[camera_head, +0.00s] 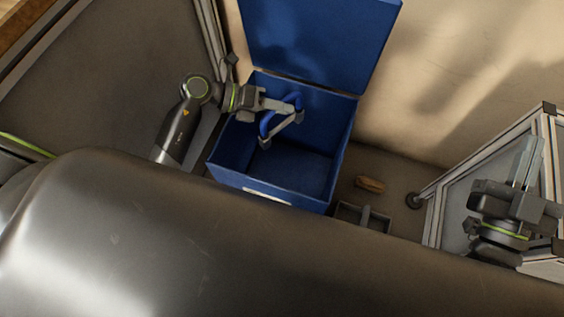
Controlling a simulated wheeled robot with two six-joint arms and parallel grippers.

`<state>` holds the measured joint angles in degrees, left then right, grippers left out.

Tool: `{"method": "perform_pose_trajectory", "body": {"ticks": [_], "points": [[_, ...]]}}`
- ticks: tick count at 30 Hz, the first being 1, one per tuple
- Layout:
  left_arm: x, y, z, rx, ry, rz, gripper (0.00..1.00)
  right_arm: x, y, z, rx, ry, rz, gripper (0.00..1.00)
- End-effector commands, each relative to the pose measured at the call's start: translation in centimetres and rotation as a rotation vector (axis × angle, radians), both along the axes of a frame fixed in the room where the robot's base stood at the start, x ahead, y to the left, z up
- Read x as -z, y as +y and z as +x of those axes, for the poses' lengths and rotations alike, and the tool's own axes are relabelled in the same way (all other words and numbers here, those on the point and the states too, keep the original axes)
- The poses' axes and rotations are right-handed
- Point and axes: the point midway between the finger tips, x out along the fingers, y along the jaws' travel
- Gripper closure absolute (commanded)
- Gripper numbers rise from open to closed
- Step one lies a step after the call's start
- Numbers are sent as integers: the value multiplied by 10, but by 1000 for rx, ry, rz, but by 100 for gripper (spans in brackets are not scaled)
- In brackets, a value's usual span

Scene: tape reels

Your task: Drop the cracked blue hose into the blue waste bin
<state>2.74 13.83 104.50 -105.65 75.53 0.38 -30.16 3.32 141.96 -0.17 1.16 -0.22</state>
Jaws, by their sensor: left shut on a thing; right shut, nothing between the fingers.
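The blue waste bin (231,158) stands against the wall with its lid (318,40) raised. My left gripper (292,112) reaches over the bin's opening from the left. It is shut on the blue hose (266,124), a short curved piece whose ends show on both sides of the fingers. The hose is above the bin's floor, apart from its walls as far as I can see. A crack on it is too small to make out. My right gripper (532,160) is at the far right, away from the bin, shut and empty, pointing up.
A large metal cylinder (200,255) fills the foreground. A small brown object (369,184) and a grey tray-like frame (347,212) lie on the floor right of the bin. Metal-framed panels stand at left (110,70) and right (486,160).

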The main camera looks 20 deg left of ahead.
Motion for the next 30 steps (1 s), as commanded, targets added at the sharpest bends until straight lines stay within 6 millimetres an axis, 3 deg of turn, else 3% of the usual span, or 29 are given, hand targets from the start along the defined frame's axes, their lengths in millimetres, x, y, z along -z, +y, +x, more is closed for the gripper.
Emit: {"method": "perform_pose_trajectory", "body": {"ticks": [9,21,22,24,27,30], "points": [[5,0,0,0,-1,-1,100,-29,7,-13,-10,-186,-48,100],[6,0,0,0,-1,-1,100,-35,8,-16,-13,-218,-56,100],[6,0,0,0,-1,-1,82,-35,8,-16,-13,-218,-56,100],[6,0,0,0,-1,-1,73,-35,8,-16,-12,-217,-56,100],[6,0,0,0,-1,-1,60,-34,8,-16,-12,-217,-56,100],[6,0,0,0,-1,-1,59,-34,8,-16,-12,-217,-56,100]]}}
